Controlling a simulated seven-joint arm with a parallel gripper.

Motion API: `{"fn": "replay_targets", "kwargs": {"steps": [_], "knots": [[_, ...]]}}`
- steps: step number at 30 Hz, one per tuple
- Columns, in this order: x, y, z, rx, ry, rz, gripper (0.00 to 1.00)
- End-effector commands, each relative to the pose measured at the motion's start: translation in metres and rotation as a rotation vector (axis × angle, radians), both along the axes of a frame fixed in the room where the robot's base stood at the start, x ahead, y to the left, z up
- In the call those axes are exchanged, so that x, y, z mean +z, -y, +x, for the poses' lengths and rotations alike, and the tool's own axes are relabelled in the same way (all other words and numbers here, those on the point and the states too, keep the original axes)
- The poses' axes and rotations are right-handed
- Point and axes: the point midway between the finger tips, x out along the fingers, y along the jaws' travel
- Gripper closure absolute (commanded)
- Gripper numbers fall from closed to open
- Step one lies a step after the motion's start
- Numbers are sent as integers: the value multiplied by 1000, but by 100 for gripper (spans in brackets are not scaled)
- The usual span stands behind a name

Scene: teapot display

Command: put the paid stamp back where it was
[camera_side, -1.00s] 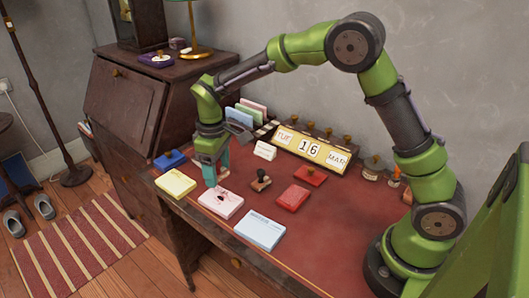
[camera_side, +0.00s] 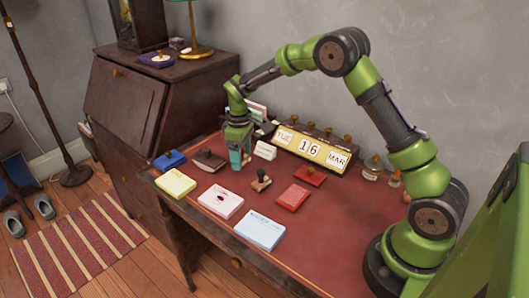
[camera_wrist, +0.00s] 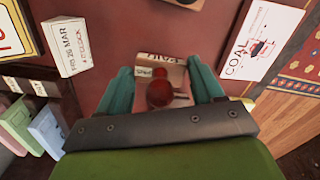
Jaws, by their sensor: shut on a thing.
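My gripper (camera_side: 240,160) is low over the back-left part of the red desk top, between a dark ink pad (camera_side: 208,160) and a small white card (camera_side: 265,150). In the wrist view, its teal fingers (camera_wrist: 160,88) stand on either side of the paid stamp, closed on it. The paid stamp (camera_wrist: 160,93) has a round red-brown knob and a pale block with lettering. I cannot tell whether its base touches the desk. In the side view the fingers mostly hide it. Another dark-handled stamp (camera_side: 260,180) stands upright in front and to the right.
A pink paper pad (camera_side: 220,202) bears a dark mark. Yellow (camera_side: 176,182) and pale blue (camera_side: 260,230) pads lie beside it. The date display (camera_side: 310,148) and coloured cards (camera_wrist: 45,132) stand close behind.

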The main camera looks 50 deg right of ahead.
Motion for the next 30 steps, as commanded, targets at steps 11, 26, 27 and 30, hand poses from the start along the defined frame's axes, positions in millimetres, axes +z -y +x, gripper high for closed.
{"fn": "replay_targets", "kwargs": {"steps": [11,26,27,30], "knots": [[-36,0,0,-1,1,0,53],[-39,0,0,-1,0,0,8],[-39,0,0,-1,0,0,8],[-39,0,0,-1,0,0,8]]}}
